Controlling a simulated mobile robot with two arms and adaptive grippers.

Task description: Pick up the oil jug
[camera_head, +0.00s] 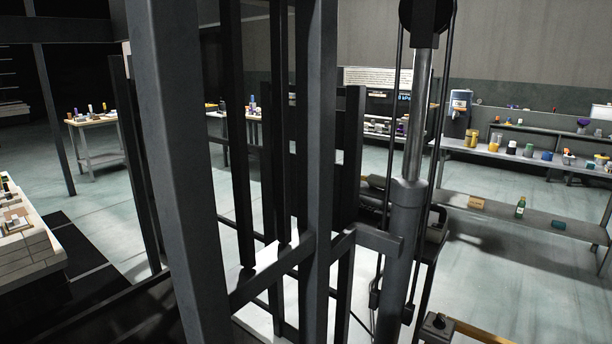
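I cannot clearly make out an oil jug in the head view. A yellow container (471,138) stands at the near left end of the right bench, too small to tell if it is the jug. Neither of my grippers is in view.
A large grey steel frame (180,170) with a vertical cylinder (402,240) blocks the near middle. The right bench (540,160) holds several small items above a low shelf (490,212). A small table (85,122) stands back left. Open floor (490,285) lies before the shelf.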

